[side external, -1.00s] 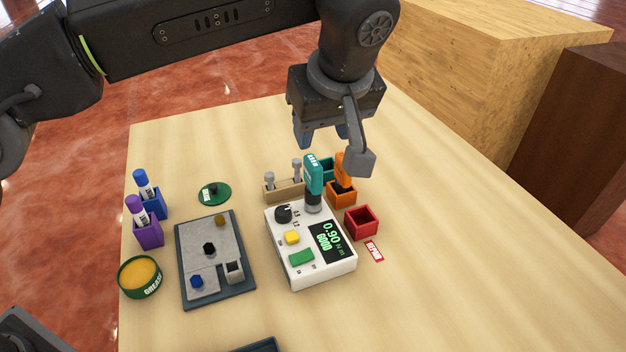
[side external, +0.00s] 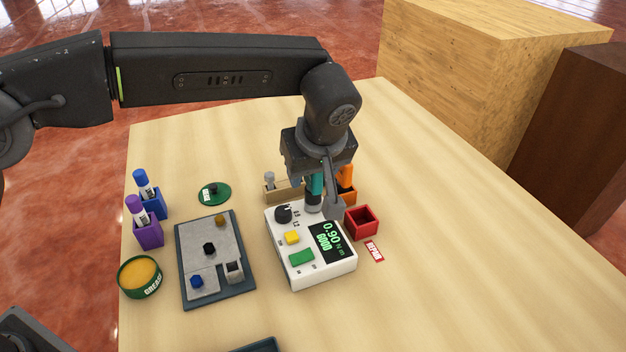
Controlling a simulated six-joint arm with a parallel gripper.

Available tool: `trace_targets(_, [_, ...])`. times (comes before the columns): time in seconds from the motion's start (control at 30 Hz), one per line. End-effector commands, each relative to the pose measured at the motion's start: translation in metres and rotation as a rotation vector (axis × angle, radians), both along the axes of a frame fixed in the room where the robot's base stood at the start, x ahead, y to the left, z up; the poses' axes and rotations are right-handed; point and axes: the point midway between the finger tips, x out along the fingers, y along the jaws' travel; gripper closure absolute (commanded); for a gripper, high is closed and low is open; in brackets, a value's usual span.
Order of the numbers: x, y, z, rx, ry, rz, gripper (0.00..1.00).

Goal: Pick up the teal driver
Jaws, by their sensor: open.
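The teal driver (side external: 316,184) stands upright on the far side of the white torque tester (side external: 305,272), whose screen reads 0.90 and GOOD. My gripper (side external: 314,182) is lowered over the driver, with its open fingers around or beside the teal handle. The gripper body hides the handle's top, and I cannot tell whether the fingers touch it.
An orange driver (side external: 347,176) stands in an orange holder close on the right. A tan rack (side external: 270,194) is close on the left. A red bin (side external: 362,222) and red label lie to the right. The table's right side is clear.

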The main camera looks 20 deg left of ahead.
Motion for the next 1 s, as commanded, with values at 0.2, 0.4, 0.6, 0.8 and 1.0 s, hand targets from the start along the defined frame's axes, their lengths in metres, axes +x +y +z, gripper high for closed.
trace_targets(0.2, [0.0000, 0.0000, 0.0004, 0.000, 0.000, 0.000, 0.59])
trace_targets(0.4, [-0.0001, -0.0001, 0.0007, 0.000, 0.000, 0.000, 0.78])
trace_targets(0.6, [0.0000, 0.0000, 0.0009, 0.000, 0.000, 0.000, 0.97])
trace_targets(0.8, [0.0001, -0.0002, 0.0014, -0.001, -0.001, 0.000, 1.00])
trace_targets(1.0, [0.0002, -0.0002, 0.0034, -0.001, -0.002, 0.000, 1.00])
